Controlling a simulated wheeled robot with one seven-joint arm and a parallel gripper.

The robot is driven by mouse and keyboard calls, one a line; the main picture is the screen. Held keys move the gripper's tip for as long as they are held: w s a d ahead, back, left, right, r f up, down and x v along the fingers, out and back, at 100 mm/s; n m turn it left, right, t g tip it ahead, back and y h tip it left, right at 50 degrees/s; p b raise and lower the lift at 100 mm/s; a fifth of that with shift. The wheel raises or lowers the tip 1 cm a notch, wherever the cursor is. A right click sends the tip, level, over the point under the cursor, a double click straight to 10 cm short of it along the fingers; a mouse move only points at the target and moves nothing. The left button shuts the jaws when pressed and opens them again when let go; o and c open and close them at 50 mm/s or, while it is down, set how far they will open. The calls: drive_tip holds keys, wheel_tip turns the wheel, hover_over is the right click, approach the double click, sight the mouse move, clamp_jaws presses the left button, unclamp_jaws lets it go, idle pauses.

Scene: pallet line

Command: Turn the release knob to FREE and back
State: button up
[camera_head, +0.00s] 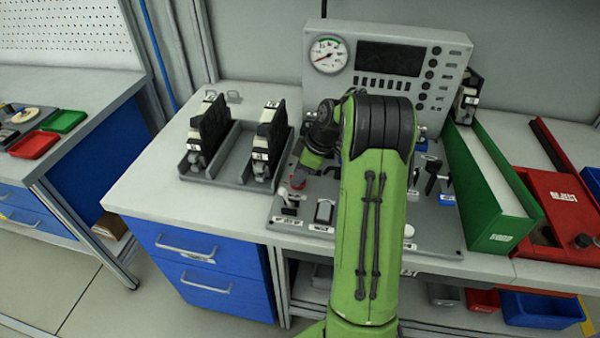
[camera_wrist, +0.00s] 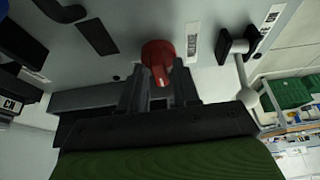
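The red release knob (camera_wrist: 158,52) sits on the grey panel, just ahead of my gripper in the wrist view. Its raised grip bar with a pale mark points down in the picture, between my fingertips. In the head view the knob (camera_head: 298,183) shows at the panel's left side, partly hidden below my wrist. My gripper (camera_wrist: 159,80) has one finger on each side of the bar; I cannot tell whether they touch it. A white label (camera_wrist: 193,42) lies right of the knob, its print too small to read.
A grey rack (camera_head: 230,180) with black units is to the left. A gauge console (camera_head: 385,85) is behind the panel, and a green bin (camera_head: 500,220) is at right.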

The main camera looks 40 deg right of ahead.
clamp_jaws()
drive_tip(key=shift+m, duration=0.3)
drive_tip(key=m+h+b, duration=0.1)
drive_tip(key=m, duration=0.1)
drive_tip(key=m+h+b, duration=0.1)
drive_tip(key=m, duration=0.2)
drive_tip(key=shift+a+t, duration=0.15)
drive_tip(key=shift+t, duration=0.25)
drive_tip(key=m+h, duration=0.2)
drive_tip(key=m, duration=0.4)
drive_tip(key=shift+a+b, duration=0.15)
drive_tip(key=shift+b, duration=0.15)
drive_tip(key=shift+m, duration=0.3)
drive_tip(key=shift+o, duration=1.5)
unclamp_jaws()
drive_tip(key=shift+s+r, duration=0.1)
drive_tip(key=shift+r, duration=0.05)
